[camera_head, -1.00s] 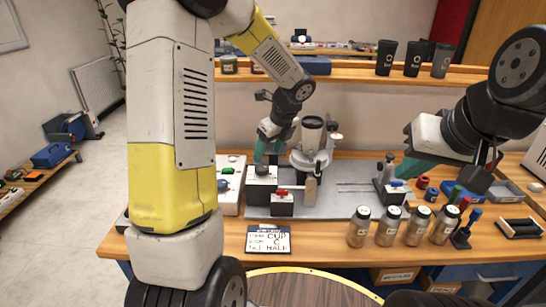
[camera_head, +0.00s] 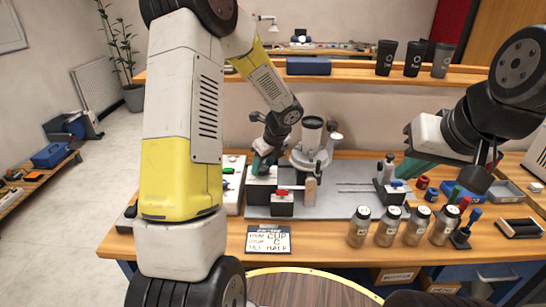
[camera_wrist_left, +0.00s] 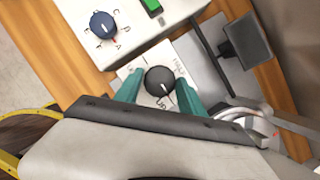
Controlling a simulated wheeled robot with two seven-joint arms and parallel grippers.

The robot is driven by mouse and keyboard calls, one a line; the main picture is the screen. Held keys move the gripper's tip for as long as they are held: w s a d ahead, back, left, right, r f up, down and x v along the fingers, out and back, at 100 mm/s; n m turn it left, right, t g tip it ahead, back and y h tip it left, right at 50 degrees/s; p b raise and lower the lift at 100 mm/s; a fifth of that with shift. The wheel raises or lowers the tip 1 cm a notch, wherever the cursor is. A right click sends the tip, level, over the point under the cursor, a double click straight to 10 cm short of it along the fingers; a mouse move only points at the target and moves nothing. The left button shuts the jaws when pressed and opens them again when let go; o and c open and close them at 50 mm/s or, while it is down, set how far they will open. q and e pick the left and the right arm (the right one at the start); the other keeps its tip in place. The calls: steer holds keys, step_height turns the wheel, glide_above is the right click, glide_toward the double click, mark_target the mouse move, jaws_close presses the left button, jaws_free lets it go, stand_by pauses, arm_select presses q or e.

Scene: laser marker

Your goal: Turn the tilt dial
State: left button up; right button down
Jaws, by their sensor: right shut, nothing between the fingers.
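The tilt dial is a black round knob with a white pointer line (camera_wrist_left: 160,81), on a pale box (camera_head: 262,186). In the left wrist view its pointer aims down at the lettering "UP"; "HALF" is printed to its upper right. My left gripper (camera_head: 263,164) is low over this box. In the wrist view its teal fingers (camera_wrist_left: 158,92) stand open on either side of the dial, with a narrow gap seemingly left at each side. In the head view the fingers hide the dial. My right gripper (camera_head: 408,170) is shut and empty, above the bench at right.
A blue dial (camera_wrist_left: 103,25) and a green switch (camera_wrist_left: 152,6) sit on the neighbouring white box. A red-topped block (camera_head: 282,203) stands close in front. A card (camera_head: 268,240) reads "CUP", "C", "HALF". Several jars (camera_head: 388,226) stand front right.

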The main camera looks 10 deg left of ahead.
arm_select(q)
steer(key=c, duration=0.8)
steer(key=shift+c, duration=0.2)
steer(key=shift+n, duration=0.4)
steer(key=n+g, duration=0.1)
steer(key=n, duration=0.2)
steer(key=shift+w+d+n+g+y, duration=0.1)
steer(key=shift+w+n+g+y, duration=0.05)
steer(key=shift+n+g+y, duration=0.2)
steer(key=n+g, duration=0.1)
steer(key=n, duration=0.3)
steer(key=shift+w+n+g, duration=0.1)
steer(key=shift+n+g, duration=0.25)
steer(key=n, duration=0.2)
steer(key=n+g+h, duration=0.1)
steer(key=n, duration=0.1)
steer(key=shift+w+g, duration=0.15)
steer(key=shift+g, duration=0.15)
steer(key=shift+n+g+h, duration=0.45)
steer(key=shift+n+g, duration=0.15)
steer(key=shift+n, duration=1.6)
